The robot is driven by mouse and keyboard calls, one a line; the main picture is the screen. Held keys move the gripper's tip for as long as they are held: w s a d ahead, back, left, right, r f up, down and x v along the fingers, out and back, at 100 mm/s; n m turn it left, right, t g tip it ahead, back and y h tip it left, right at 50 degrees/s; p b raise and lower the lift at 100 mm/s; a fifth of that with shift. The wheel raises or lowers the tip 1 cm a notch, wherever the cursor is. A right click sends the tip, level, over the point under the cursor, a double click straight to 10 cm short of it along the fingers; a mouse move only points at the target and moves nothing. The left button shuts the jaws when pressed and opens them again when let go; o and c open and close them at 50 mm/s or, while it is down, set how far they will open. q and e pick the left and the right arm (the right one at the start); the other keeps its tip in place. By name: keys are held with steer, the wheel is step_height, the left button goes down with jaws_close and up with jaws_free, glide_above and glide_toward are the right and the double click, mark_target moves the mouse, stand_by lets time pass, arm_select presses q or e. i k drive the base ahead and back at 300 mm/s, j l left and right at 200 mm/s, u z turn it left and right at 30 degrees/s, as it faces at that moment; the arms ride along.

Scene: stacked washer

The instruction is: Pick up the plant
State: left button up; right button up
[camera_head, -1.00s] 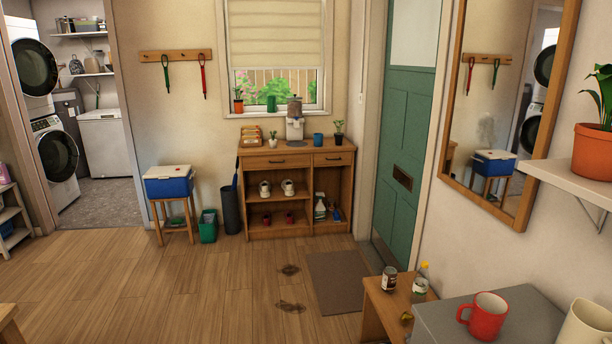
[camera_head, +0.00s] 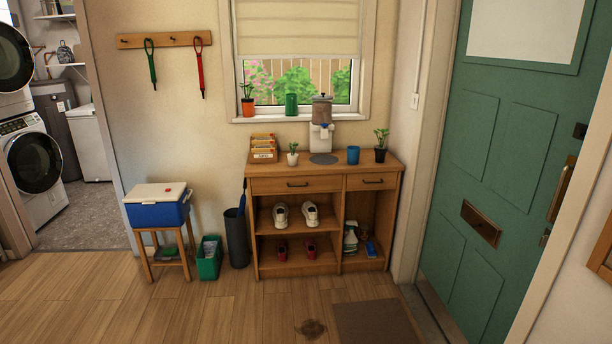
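Several potted plants are in the head view. A small plant in a white pot (camera_head: 292,154) stands on the wooden cabinet top, left of the dispenser. A plant in a dark pot (camera_head: 381,146) stands at the cabinet's right end. A plant in an orange pot (camera_head: 248,100) sits on the windowsill. I cannot tell which one the task means. Neither of my grippers is in view.
A cooler on a stool (camera_head: 157,205), a green bin (camera_head: 209,258) and a dark bin (camera_head: 237,238) stand left.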

mark_target(381, 150)
steer(key=i, duration=2.65)
